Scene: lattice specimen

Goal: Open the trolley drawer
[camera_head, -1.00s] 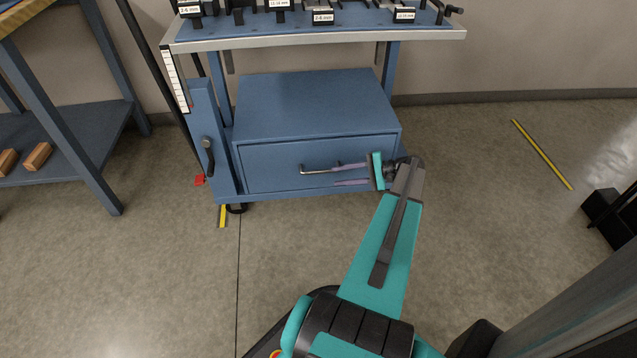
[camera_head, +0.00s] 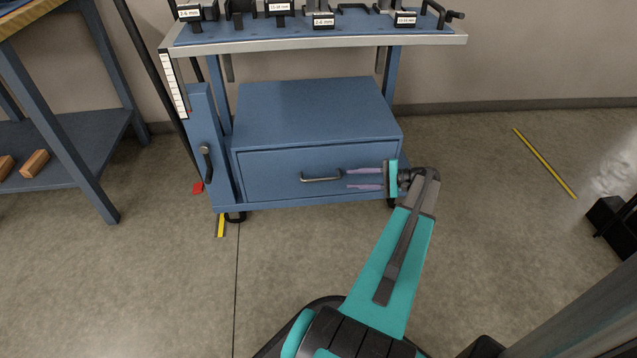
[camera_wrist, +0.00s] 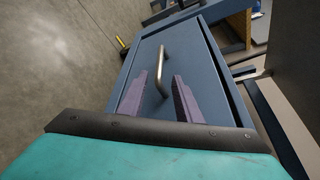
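The blue trolley (camera_head: 222,130) stands ahead with a drawer (camera_head: 270,185) low in its frame. The drawer front looks flush with its housing. Its dark bar handle (camera_head: 321,178) runs sideways across the front and also shows in the wrist view (camera_wrist: 161,65). My gripper (camera_head: 346,179) is open, with two purple fingers apart, at the right end of the handle. In the wrist view its fingers (camera_wrist: 160,76) lie either side of the handle's near end in the picture. I cannot tell whether they touch it or how deep they reach.
A blue workbench (camera_head: 65,140) with wooden blocks (camera_head: 34,164) stands at left. The trolley's top (camera_head: 300,34) carries labelled fixtures. A dark box (camera_head: 608,222) sits at right. Yellow strips (camera_head: 545,163) mark the floor. The floor before the drawer's left half is clear.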

